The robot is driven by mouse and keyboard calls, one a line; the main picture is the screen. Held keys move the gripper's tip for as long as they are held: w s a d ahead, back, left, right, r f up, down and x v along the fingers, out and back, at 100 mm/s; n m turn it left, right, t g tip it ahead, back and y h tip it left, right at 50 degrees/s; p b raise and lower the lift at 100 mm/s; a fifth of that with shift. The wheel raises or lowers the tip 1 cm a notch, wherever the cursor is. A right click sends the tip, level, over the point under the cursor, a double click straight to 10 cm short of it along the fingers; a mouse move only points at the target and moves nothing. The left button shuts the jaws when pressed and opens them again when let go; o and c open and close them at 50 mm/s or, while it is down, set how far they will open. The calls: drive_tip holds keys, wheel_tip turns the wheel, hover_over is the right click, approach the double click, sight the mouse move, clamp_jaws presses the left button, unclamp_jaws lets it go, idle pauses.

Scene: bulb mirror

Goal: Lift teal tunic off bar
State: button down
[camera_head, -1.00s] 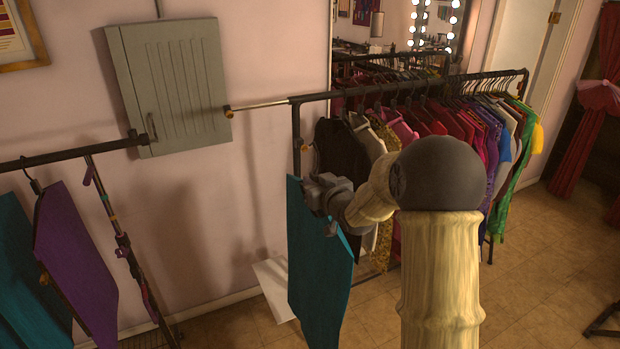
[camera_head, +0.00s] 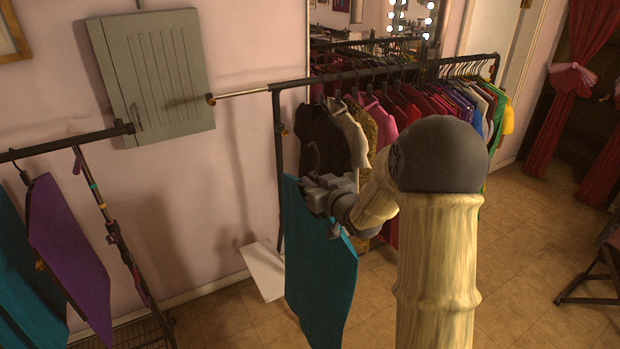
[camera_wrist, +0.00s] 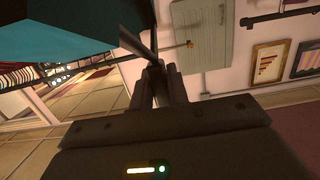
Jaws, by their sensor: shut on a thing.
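The teal tunic (camera_head: 322,270) hangs from my gripper (camera_head: 314,184) in the middle of the head view, in front of the long rack. My gripper is shut at the tunic's top, on what looks like its dark hanger. A thin hanger hook (camera_head: 313,153) shows above the gripper, well below the rack's bar (camera_head: 350,76) in the picture, with no visible contact. In the wrist view the tunic (camera_wrist: 55,35) fills the upper left, and a dark hanger piece (camera_wrist: 137,42) runs up from between the fingers (camera_wrist: 157,80).
A second teal garment (camera_head: 22,285) and a purple one (camera_head: 68,245) hang on a left bar (camera_head: 70,142). Several garments (camera_head: 400,105) crowd the long rack behind my arm. A grey cabinet door (camera_head: 155,78) is on the wall. Tiled floor (camera_head: 525,235) is open at right.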

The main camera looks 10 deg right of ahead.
drive_tip(key=shift+v, duration=0.85)
drive_tip(key=shift+a+f, duration=0.1)
